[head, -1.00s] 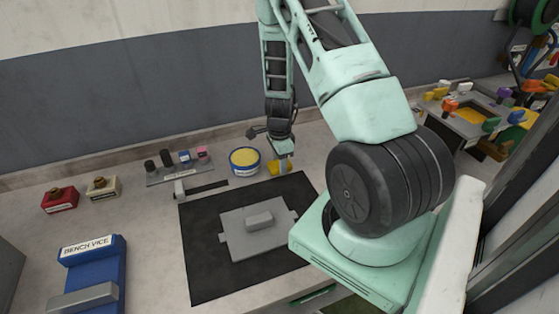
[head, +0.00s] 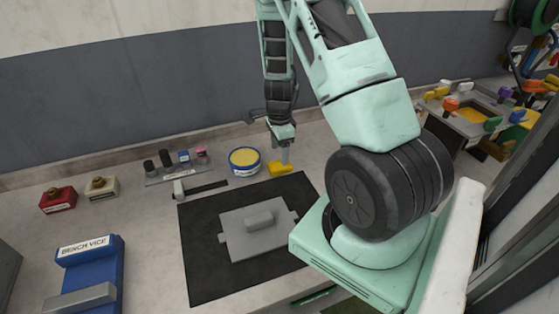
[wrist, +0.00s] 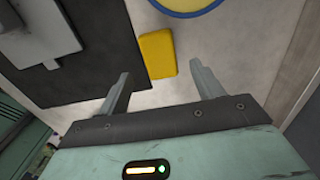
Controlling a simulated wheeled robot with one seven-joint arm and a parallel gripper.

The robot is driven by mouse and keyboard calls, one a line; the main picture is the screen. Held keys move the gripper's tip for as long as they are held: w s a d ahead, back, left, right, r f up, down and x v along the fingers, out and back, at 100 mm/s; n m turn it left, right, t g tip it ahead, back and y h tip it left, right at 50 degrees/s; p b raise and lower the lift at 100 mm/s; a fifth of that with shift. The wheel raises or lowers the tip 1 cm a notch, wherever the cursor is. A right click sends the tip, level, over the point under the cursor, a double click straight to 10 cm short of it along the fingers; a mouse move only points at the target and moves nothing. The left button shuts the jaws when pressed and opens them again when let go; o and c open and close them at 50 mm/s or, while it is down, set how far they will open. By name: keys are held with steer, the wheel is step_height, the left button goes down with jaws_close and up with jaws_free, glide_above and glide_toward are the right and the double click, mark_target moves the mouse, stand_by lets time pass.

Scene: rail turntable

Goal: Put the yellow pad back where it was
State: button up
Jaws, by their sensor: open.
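The yellow pad (head: 279,168) lies on the bench beside the dark mat's far right corner. In the wrist view the yellow pad (wrist: 158,55) lies flat just ahead of the fingertips, roughly between their lines. My gripper (head: 285,156) hangs just above and behind the pad in the head view. In the wrist view my gripper (wrist: 158,78) has its two fingers spread apart with nothing between them. I cannot tell from the pictures whether a finger touches the pad.
A blue tin with yellow contents (head: 245,161) stands left of the pad. A dark mat (head: 200,270) carries a grey plate (head: 240,246). A small rack (head: 180,173), red box (head: 58,201) and blue bench vice (head: 90,270) stand further left. Bare bench shows between them.

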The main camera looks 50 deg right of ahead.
mark_target(279, 164)
step_height(279, 164, up, 7)
steer(key=a+r+n+y, duration=0.1)
steer(key=a+r+n, duration=0.45)
steer(key=a, duration=0.75)
steer(key=a+r+n+y, duration=0.1)
steer(key=a+r+n, duration=0.1)
steer(key=a+n, duration=0.9)
steer(key=s+a+r+n, duration=0.2)
steer(key=s+a+n, duration=0.6)
steer(key=s+a+r+n+h, duration=0.1)
steer(key=s+a+r+n, duration=0.1)
steer(key=s+a+n, duration=0.5)
steer(key=shift+s+a+r+n, duration=0.35)
steer(key=shift+s+a, duration=0.5)
steer(key=shift+s, duration=0.25)
steer(key=shift+b, duration=0.3)
step_height(279, 164, down, 2)
steer(key=shift+f+b, duration=0.25)
steer(key=shift+b, duration=1)
